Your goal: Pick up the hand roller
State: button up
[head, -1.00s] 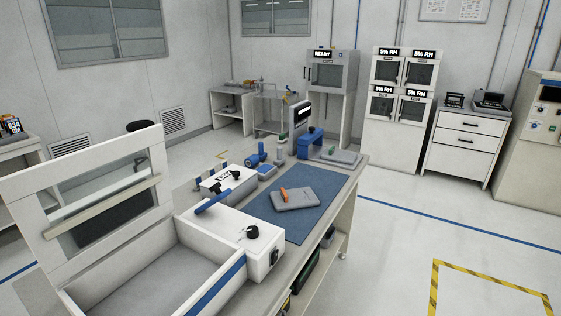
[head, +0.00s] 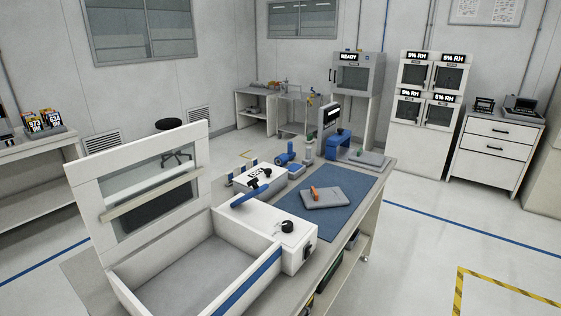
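I cannot pick out the hand roller for certain at this size. A small orange piece (head: 314,192) lies on a flat grey slab (head: 328,200) on the blue mat (head: 348,214) of the workbench. A blue, round-ended item (head: 284,159) is on the bench behind the mat, and a blue bar handle (head: 250,196) is on the white machine in front. My gripper is not in view.
A white machine (head: 292,227) with an open, raised windowed lid (head: 150,185) fills the near bench end. A blue press-like device (head: 335,146) stands at the far end. Dry cabinets (head: 424,125) line the back. Floor to the bench's right is clear, with yellow-black marking (head: 459,290).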

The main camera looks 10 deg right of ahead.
aim_at(309, 160)
jog(key=i+l+u, duration=0.1)
jog(key=l+u, duration=0.2)
jog(key=l, duration=0.5)
jog(key=l+u, duration=0.3)
jog(key=l, duration=0.5)
jog(key=l+u, duration=0.1)
jog(key=l, duration=1.9)
jog(key=l+u, duration=0.1)
jog(key=l, duration=1.9)
